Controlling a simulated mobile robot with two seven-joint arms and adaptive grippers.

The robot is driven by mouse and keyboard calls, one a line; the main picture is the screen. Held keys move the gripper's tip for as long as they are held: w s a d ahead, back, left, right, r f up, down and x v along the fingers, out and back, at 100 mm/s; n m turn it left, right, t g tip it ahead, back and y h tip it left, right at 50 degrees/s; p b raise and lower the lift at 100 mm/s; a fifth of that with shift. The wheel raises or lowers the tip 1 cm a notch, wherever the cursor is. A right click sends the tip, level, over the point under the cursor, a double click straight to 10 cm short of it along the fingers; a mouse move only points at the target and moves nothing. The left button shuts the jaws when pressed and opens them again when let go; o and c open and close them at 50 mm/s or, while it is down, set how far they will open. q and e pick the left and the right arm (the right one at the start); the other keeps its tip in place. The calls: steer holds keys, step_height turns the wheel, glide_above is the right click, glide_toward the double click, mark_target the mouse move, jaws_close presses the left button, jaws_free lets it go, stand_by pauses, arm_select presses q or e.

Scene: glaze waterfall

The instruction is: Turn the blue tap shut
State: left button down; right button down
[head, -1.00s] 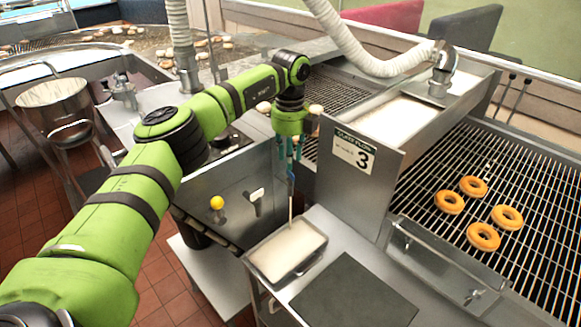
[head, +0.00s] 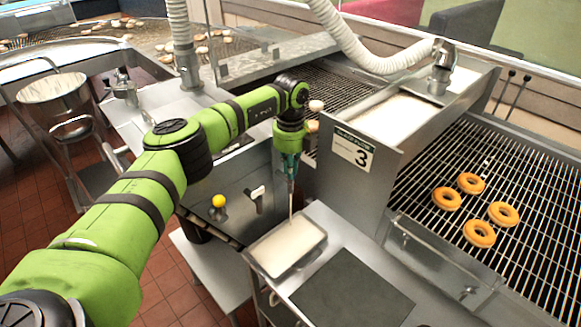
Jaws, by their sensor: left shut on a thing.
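My left gripper (head: 290,168) points down at the side of the steel glaze unit, beside the panel marked 3. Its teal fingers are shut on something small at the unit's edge. This appears to be the blue tap (head: 291,182), mostly hidden by the fingers, so its handle angle cannot be told. A thin pale stream (head: 290,205) shows below the fingers, above a steel tray (head: 258,262) of white glaze. My right gripper is not in view.
A yellow knob (head: 219,201) and a white-topped lever (head: 257,192) stand left of the gripper. A dark mat (head: 352,296) lies on the counter right of the tray. Several orange rings (head: 479,233) lie on the wire conveyor (head: 520,180) at right.

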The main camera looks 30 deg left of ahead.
arm_select(q)
steer(key=shift+m, duration=0.3)
steer(key=m+b, duration=0.1)
steer(key=m, duration=0.1)
steer(key=shift+m+b, duration=0.3)
steer(key=m+b, duration=0.1)
steer(key=m, duration=0.2)
steer(key=shift+a+m, duration=0.15)
steer(key=shift+m, duration=0.15)
steer(key=m+b, duration=0.1)
steer(key=m, duration=0.3)
steer(key=shift+a, duration=0.15)
steer(key=shift+w+m+b, duration=0.1)
steer(key=shift+m+b, duration=0.2)
steer(key=shift+m, duration=1.8)
steer(key=shift+r, duration=0.1)
steer(key=c, duration=1.3)
jaws_free()
